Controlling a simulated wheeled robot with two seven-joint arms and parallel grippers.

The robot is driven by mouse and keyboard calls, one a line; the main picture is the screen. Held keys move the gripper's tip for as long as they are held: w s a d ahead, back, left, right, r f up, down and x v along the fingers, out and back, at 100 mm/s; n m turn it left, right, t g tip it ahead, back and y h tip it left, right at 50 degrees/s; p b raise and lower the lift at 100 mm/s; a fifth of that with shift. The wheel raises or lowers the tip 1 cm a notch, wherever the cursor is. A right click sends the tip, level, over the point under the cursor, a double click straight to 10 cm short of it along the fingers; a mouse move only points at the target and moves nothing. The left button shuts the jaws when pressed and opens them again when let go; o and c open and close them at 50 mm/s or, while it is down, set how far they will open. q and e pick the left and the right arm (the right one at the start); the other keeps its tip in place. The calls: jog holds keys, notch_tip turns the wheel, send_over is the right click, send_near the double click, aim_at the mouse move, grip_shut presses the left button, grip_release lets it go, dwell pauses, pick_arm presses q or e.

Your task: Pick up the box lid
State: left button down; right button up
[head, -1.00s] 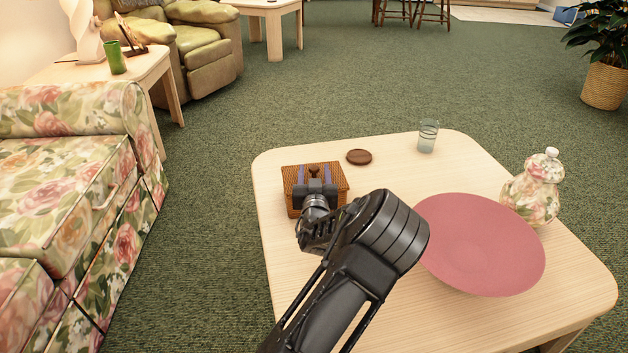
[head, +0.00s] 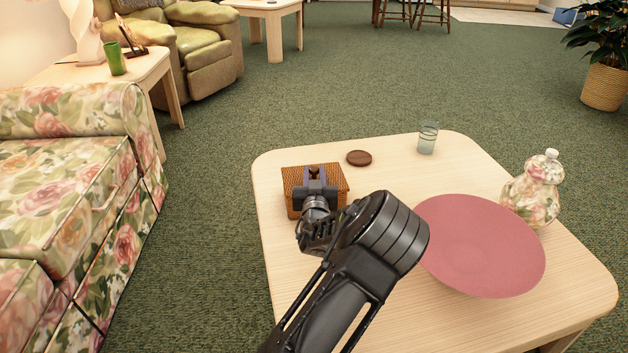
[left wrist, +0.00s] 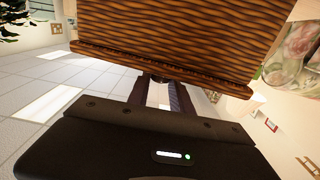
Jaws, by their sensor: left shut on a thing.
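A woven brown box (head: 297,205) stands at the far left of the light wooden coffee table. Its woven box lid (head: 293,177) lies on top, with a small dark knob (head: 313,170) in the middle. My left gripper (head: 314,174) reaches over the lid from the near side, and its fingers are shut on the knob. In the left wrist view the woven surface (left wrist: 180,25) fills the top, and the fingers (left wrist: 165,96) meet just below its edge. The knob is mostly hidden there. I see no clear gap between lid and box. My right gripper is not in view.
The coffee table (head: 390,180) also holds a brown disc (head: 359,158), a glass (head: 428,138), a large pink plate (head: 485,250) and a floral lidded jar (head: 533,195). A floral sofa (head: 60,200) stands to the left, with open carpet between.

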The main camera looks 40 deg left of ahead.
pick_arm(q)
jog(key=shift+r, duration=0.15)
dwell(0.4)
notch_tip(320, 180, up, 10)
jog(key=p, duration=0.4)
jog(key=shift+f, duration=0.2)
dwell(0.4)
